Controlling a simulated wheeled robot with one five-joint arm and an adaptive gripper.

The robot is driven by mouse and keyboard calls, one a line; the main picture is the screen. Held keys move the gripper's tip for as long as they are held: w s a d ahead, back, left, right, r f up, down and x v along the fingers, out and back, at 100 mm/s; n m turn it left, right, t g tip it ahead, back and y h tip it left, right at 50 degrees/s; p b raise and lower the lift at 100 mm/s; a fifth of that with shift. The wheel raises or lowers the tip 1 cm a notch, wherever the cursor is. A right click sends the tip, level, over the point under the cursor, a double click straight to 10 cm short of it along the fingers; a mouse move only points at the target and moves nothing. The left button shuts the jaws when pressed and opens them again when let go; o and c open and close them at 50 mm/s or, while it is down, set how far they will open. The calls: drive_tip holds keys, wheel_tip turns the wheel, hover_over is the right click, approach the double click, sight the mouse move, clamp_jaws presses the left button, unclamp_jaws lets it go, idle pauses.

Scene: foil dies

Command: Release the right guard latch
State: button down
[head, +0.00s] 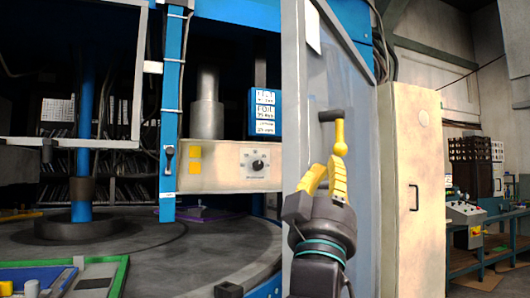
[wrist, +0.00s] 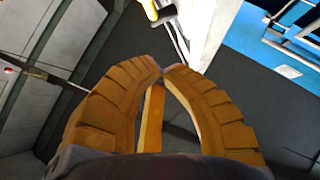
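The right guard latch (head: 340,134) is a yellow lever with a rounded lower end, hanging from a dark bar on the grey guard panel (head: 305,95). In the wrist view, a yellow and black piece, likely the same latch (wrist: 158,12), shows at the top edge, beyond the fingertips. My gripper (head: 329,164) has yellow ribbed fingers and is just below the lever in the head view. In the wrist view, my gripper's fingertips (wrist: 163,71) almost meet, with nothing seen held at the tips. Whether a finger touches the lever cannot be told.
A dark latch handle (head: 168,157) sits on the blue post at left. A beige panel with a dial (head: 258,165) stands behind. A pale cabinet (head: 412,190) stands close on the right. The round machine table (head: 190,255) fills the lower left.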

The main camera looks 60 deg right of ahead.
sight(339, 141)
drive_tip(key=shift+d, duration=0.15)
idle(0.4)
drive_tip(key=shift+d+f+b+x, duration=0.3)
drive_tip(key=shift+b+x, duration=0.05)
drive_tip(key=shift+x, duration=1.75)
drive_tip(key=shift+d+f+b+x, duration=0.3)
drive_tip(key=shift+d+f+x, duration=0.05)
drive_tip(key=shift+x, duration=1.75)
drive_tip(key=shift+d+f+b+x, duration=0.3)
drive_tip(key=shift+b+x, duration=0.05)
drive_tip(key=shift+x, duration=1.8)
drive_tip(key=shift+w, duration=0.1)
drive_tip(key=shift+f, duration=0.15)
drive_tip(key=shift+d+f+b, duration=0.35)
drive_tip(key=shift+b, duration=0.4)
drive_tip(key=shift+d+f, duration=0.1)
drive_tip(key=shift+d, duration=0.7)
drive_tip(key=shift+a, duration=0.1)
